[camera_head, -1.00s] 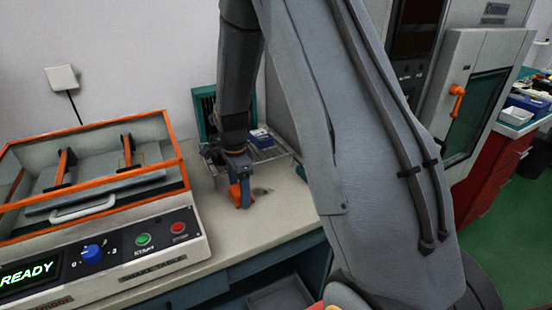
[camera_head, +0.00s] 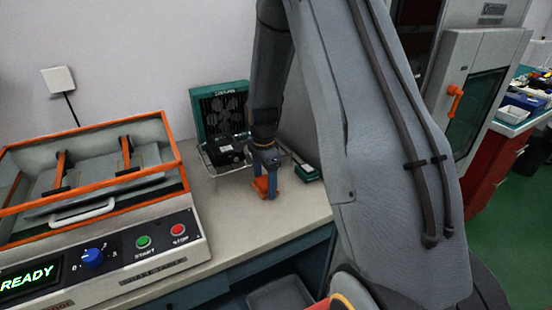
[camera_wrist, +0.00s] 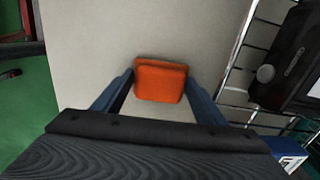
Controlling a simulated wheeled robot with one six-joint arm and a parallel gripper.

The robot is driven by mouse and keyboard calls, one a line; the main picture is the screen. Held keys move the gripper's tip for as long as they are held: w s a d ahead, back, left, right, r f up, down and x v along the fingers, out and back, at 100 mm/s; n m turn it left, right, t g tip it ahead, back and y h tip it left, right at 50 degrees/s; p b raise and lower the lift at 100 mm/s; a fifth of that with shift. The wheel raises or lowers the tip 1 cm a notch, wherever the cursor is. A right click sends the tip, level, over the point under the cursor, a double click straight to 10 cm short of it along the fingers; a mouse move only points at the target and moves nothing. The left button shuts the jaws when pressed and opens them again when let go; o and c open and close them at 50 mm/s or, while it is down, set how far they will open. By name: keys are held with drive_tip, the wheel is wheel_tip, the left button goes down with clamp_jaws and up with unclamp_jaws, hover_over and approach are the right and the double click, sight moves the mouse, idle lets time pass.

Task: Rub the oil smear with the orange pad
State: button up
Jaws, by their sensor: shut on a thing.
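The orange pad (camera_head: 261,187) is between the fingers of my gripper (camera_head: 269,186), low over the pale bench top. The wrist view shows the pad (camera_wrist: 160,82) held between both blue fingers, its broad face toward the camera. I cannot tell whether the pad touches the bench. The oil smear does not show in either current view. The pad and gripper cover the area where a dark patch shows in the earlier head view.
A wire rack (camera_wrist: 233,92) with a black unit (camera_wrist: 297,60) stands close beside the gripper. A green case with fans (camera_head: 217,108) is behind. A machine with a READY display (camera_head: 30,275) fills the left. The bench top (camera_head: 218,212) is clear in front.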

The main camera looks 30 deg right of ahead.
drive_tip(key=shift+d, duration=1.2)
drive_tip(key=shift+d+r+p, duration=0.2)
drive_tip(key=shift+p, duration=0.1)
wheel_tip(320, 180, up, 8)
drive_tip(key=p, duration=0.4)
drive_tip(key=shift+f, duration=0.1)
